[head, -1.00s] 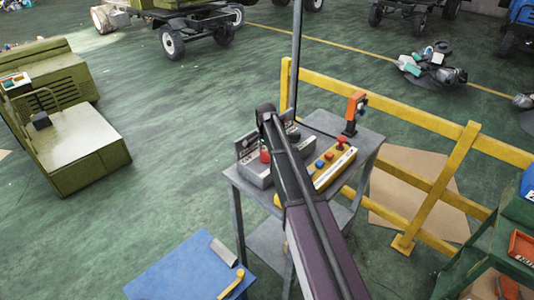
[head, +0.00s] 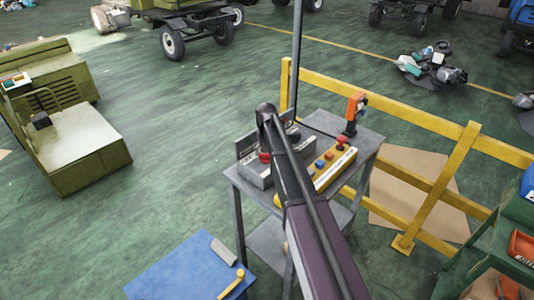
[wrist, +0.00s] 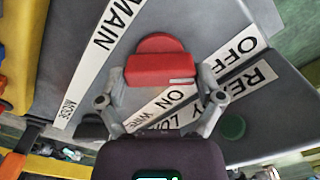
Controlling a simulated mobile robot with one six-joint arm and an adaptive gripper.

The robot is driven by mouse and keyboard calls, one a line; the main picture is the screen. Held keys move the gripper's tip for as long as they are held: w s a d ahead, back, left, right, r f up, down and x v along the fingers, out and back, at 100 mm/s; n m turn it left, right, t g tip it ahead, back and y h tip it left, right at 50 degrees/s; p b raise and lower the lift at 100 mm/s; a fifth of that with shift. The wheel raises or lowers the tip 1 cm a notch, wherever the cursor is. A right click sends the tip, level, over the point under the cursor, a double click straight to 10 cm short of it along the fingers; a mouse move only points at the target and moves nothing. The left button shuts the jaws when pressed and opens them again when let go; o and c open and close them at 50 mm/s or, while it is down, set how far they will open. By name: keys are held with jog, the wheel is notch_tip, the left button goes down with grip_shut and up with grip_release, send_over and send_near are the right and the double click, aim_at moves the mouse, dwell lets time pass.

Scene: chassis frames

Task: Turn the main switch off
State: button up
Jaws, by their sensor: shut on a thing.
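The main switch is a red knob (wrist: 158,68) on a grey control box (head: 256,177). In the wrist view it stands among white labels reading MAIN, ON and OFF. A short white mark shows near the right end of its face, close to the ON and OFF labels; I cannot tell exactly which one it points at. My gripper (wrist: 163,80) has one finger on each side of the knob and is shut on it. In the head view the red knob (head: 264,157) shows beside my arm, which hides the fingers and part of the box.
The box stands on a grey metal table (head: 366,141). A yellow pendant with coloured buttons (head: 336,171) lies right beside it, with an orange tool (head: 354,110) behind. A yellow railing (head: 432,184) runs behind and right. A blue surface (head: 180,270) is in front.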

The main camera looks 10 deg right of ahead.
jog(key=shift+w+n, duration=0.15)
jog(key=shift+n, duration=0.15)
jog(key=o, duration=0.9)
jog(key=shift+c, duration=0.2)
jog(key=s+n, duration=0.1)
jog(key=s, duration=2.8)
jog(key=shift+s+d+n, duration=0.15)
jog(key=shift+s+n, duration=0.1)
jog(key=shift+n, duration=0.05)
